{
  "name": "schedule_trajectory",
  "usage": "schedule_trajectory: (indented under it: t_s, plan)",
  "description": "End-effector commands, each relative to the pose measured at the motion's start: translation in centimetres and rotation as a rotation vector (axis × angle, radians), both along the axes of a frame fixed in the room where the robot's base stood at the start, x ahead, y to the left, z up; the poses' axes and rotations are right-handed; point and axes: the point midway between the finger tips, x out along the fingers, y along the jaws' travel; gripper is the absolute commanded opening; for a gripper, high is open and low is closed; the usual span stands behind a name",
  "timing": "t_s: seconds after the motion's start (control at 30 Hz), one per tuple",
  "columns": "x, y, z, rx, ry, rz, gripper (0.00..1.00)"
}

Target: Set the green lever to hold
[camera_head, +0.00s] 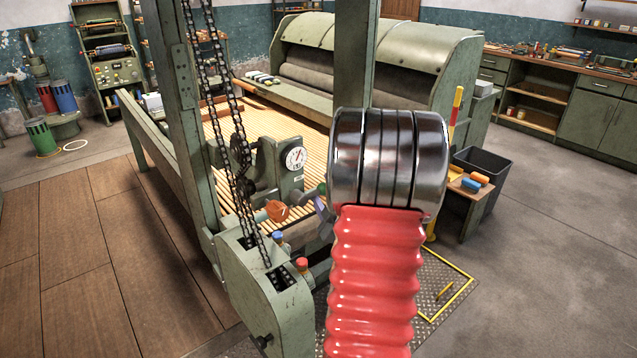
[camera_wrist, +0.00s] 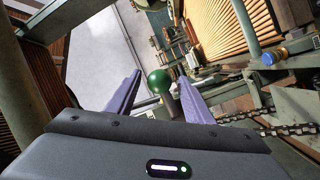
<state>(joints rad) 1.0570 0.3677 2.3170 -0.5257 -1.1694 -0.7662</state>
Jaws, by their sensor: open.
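The green lever's round knob (camera_wrist: 158,80) sits between my two purple fingers in the wrist view, on a short grey stem that runs down behind the right finger. My gripper (camera_wrist: 160,77) is open, with a gap showing between the knob and the left finger. I cannot tell how deep the knob lies between the fingertips. In the head view the green knob (camera_head: 322,188) is small and partly hidden by my red arm, beside a purple finger. No hold marking is readable.
A green machine box (camera_head: 265,300) carries a blue-topped lever (camera_head: 278,236) and a red-topped lever (camera_head: 301,264). Chains (camera_head: 238,140) and a post stand left of my gripper. A dial gauge (camera_head: 294,158) is close behind. Open floor (camera_head: 530,220) lies to the right.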

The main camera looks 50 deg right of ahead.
Motion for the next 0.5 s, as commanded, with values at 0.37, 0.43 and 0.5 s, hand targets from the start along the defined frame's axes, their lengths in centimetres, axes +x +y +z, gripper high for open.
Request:
schedule_trajectory:
  t_s: [0.37,0.43,0.5]
  plan:
    - [3.9,-2.6,0.0,0.001,0.000,-0.001,0.47]
    - [4.1,-2.8,-0.1,0.001,0.000,-0.001,0.47]
    - [4.3,-2.8,-0.1,0.001,0.000,-0.001,0.47]
